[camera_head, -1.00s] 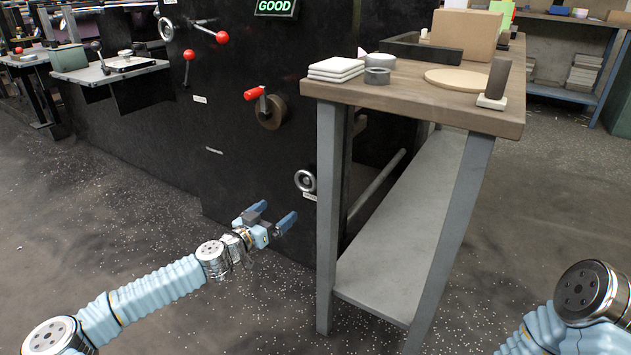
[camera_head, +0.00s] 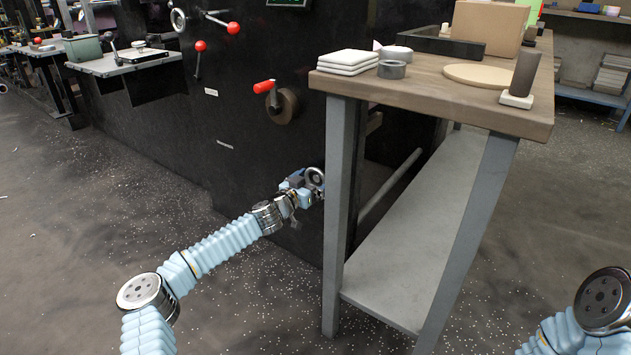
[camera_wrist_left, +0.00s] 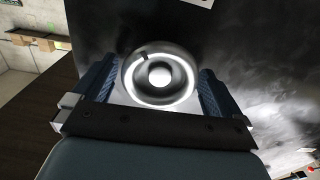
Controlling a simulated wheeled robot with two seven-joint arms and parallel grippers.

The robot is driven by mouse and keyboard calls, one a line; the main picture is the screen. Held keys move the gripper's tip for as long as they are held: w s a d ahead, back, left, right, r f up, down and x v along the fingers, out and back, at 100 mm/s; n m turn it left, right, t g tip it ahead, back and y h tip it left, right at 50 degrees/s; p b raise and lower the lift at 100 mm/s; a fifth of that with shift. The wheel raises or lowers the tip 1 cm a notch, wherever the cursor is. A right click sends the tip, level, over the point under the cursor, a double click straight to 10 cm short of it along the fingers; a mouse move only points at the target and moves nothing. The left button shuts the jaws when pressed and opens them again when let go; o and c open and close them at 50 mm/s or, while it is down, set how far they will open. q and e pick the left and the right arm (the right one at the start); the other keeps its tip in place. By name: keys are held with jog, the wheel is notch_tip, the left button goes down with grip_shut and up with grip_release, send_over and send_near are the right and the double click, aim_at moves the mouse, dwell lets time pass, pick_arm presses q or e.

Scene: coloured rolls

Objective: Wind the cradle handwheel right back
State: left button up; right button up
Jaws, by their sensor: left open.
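The cradle handwheel (camera_head: 315,177) is a small metal wheel low on the black machine front, just left of the bench's front leg. It also shows in the left wrist view (camera_wrist_left: 160,75) as a shiny ring with a round hub and a dark mark at its upper left. My left gripper (camera_head: 303,184) is at the handwheel, open, with one blue finger on each side of the rim. In the left wrist view the fingers (camera_wrist_left: 158,88) flank the wheel; I cannot tell whether they touch it. My right gripper is out of view.
A wooden-topped bench (camera_head: 420,92) with a grey lower shelf stands right beside the handwheel. Its front leg (camera_head: 340,220) is close to my left gripper. A red-handled crank (camera_head: 278,102) sits above on the black machine (camera_head: 230,120). The floor at left is clear.

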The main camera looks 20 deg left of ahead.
pick_arm(q)
jog(key=shift+w+d, duration=0.15)
jog(key=shift+w, duration=0.15)
jog(key=c, duration=0.8)
jog(key=shift+n, duration=0.3)
